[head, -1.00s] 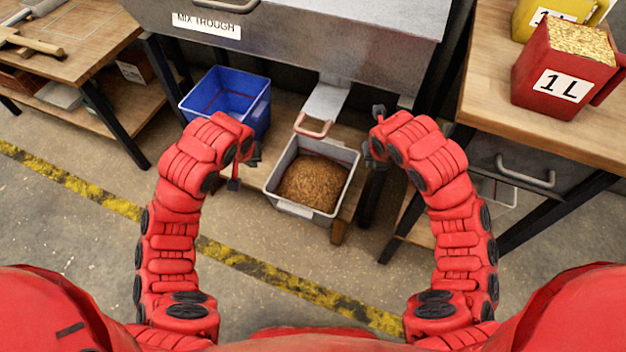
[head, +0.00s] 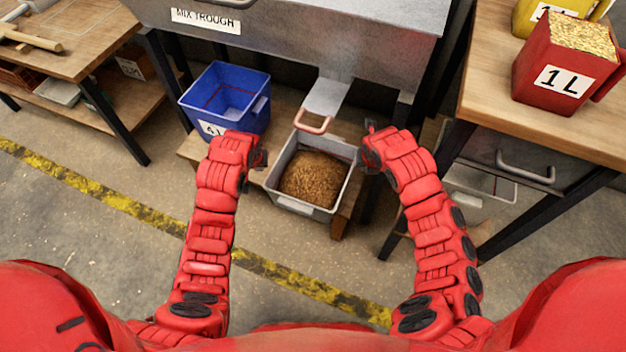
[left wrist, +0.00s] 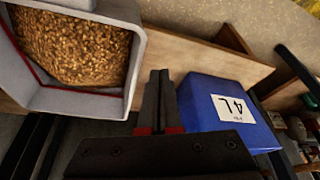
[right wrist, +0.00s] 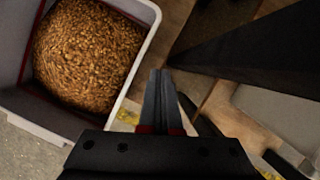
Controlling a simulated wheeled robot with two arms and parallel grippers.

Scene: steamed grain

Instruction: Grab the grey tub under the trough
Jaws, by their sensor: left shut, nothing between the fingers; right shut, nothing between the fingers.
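The grey tub (head: 303,207) holds brown grain (head: 312,178) and stands on a low wooden shelf below the mix trough (head: 300,50). It also shows in the left wrist view (left wrist: 138,60) and the right wrist view (right wrist: 30,128). My left gripper (head: 262,158) is just left of the tub, shut and empty; its fingers (left wrist: 158,80) point down between the tub and the blue tub. My right gripper (head: 368,150) is at the tub's right side, shut and empty; its fingers (right wrist: 158,80) are beside the rim. I cannot tell whether either touches the tub.
A blue tub (head: 212,92) marked 4L stands left of the grey tub. The trough's chute with a pink handle (head: 313,124) hangs over the grey tub's back edge. A workbench (head: 540,120) with a red 1L container (head: 550,85) is at the right. Floor in front is open.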

